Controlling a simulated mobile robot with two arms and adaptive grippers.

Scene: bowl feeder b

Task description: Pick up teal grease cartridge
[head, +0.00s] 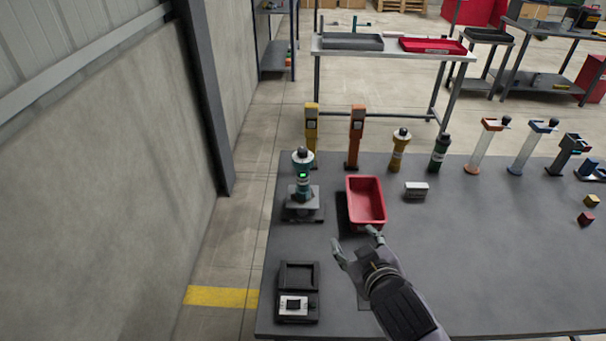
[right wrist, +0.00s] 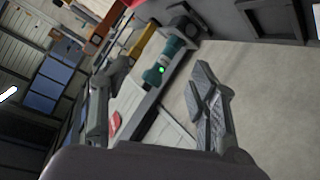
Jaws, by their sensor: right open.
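A teal cylinder (head: 302,190) with a pale band, a green light and a dark knob stands upright on a grey base at the table's left; I take it for the teal grease cartridge. In the right wrist view the teal cylinder (right wrist: 172,58) shows between the spread fingers, some distance beyond them. My right gripper (head: 356,241) is open and empty, to the right of the cylinder and nearer the front, just in front of a red bin (head: 366,203). It is apart from the cylinder. My left gripper is not in view.
A dark device with a small screen (head: 294,305) lies at the front left. A yellow post (head: 311,135), an orange post (head: 356,135), a yellow cylinder (head: 398,155) and a dark green cylinder (head: 439,152) stand along the back.

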